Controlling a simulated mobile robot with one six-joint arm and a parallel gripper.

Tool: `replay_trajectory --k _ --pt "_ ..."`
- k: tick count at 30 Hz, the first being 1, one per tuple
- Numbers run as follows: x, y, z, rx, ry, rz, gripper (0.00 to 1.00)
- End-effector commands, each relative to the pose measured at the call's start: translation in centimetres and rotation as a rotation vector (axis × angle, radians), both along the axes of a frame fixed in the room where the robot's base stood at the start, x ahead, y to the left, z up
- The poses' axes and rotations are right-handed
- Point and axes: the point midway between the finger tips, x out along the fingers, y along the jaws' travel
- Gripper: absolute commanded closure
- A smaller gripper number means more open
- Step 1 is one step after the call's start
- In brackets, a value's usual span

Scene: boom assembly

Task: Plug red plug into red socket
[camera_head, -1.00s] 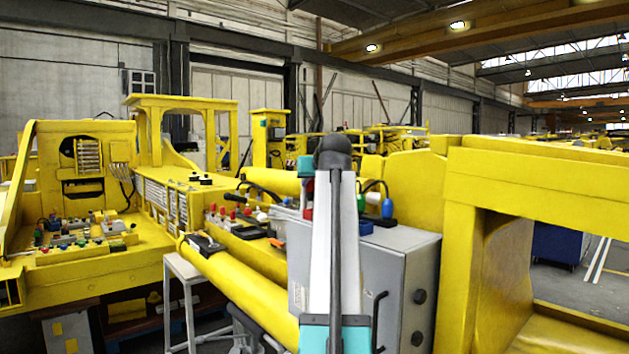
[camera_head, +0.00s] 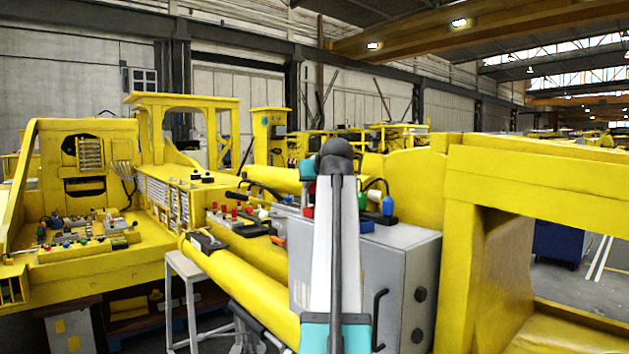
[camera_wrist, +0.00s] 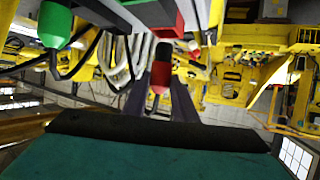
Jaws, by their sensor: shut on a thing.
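In the wrist view the red plug (camera_wrist: 160,76), with a dark end pointing up in the picture, is between the two dark fingers of my gripper (camera_wrist: 160,88). My gripper is shut on it. A red block (camera_wrist: 168,20), which looks like the red socket, is at the top of the wrist view, just above the plug's dark end. I cannot tell whether they touch. In the head view my arm hides the gripper and the plug. A small red part (camera_head: 308,212) shows at the arm's left edge, on the grey cabinet.
A green plug (camera_wrist: 55,25) with a dark cable is at the wrist view's upper left. Green (camera_head: 362,201) and blue (camera_head: 387,206) plugs stand on the grey cabinet (camera_head: 400,262) right of my arm. Yellow beams (camera_head: 250,293) lie left of the cabinet; a yellow frame (camera_head: 540,178) stands right.

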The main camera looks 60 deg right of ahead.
Motion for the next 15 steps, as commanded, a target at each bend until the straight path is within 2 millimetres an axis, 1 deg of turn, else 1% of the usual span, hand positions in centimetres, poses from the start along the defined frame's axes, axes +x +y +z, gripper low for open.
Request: replay_trajectory --k 15 --pt "-0.1 0.0 -2.6 0.001 0.000 -0.001 0.97"
